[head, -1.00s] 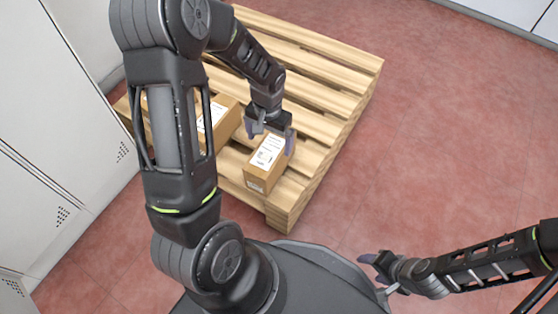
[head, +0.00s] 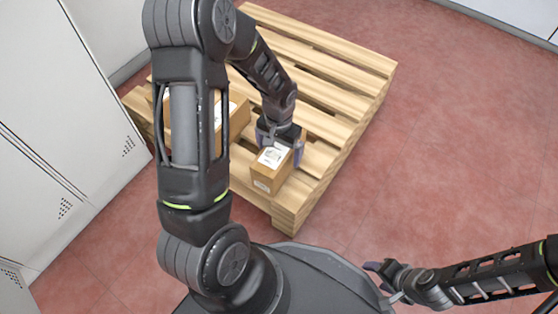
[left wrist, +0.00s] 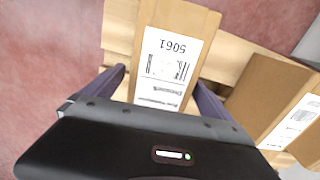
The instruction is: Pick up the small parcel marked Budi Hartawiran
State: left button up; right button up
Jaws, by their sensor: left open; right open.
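A small brown parcel (head: 270,176) with a white label lies on the front corner of the wooden pallet (head: 336,100). My left gripper (head: 281,146) is over it, its fingers open. In the left wrist view the parcel (left wrist: 178,25) lies between the two spread fingers of my left gripper (left wrist: 160,95). Its label, seen upside down, shows "5061"; the name on it is too blurred to read, and its near end is hidden by the gripper body. My right gripper (head: 376,268) is open and empty, low over the floor at right.
A second, larger parcel (head: 238,115) with a white label lies on the pallet to the left, partly behind my left arm; it shows at the right in the left wrist view (left wrist: 262,90). Pale cabinets (head: 60,130) stand at the left. The red floor (head: 450,150) at right is clear.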

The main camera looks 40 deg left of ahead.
pick_arm(q)
notch_tip(320, 180, down, 2)
jog(key=shift+f, duration=0.1)
pick_arm(e)
jog(key=shift+w+f, duration=0.1)
jog(key=shift+f, duration=0.4)
pick_arm(q)
jog(key=shift+c, duration=0.6)
grip_shut()
dwell(0.4)
jog(key=shift+r, duration=0.25)
notch_tip(320, 180, up, 9)
jog(key=p, duration=0.4)
jog(key=shift+f, duration=0.1)
jog(key=shift+r, duration=0.5)
pick_arm(e)
jog(key=shift+s+r, duration=0.2)
jog(key=shift+r, duration=1)
jog(key=shift+s+r, duration=0.2)
jog(key=shift+r, duration=1)
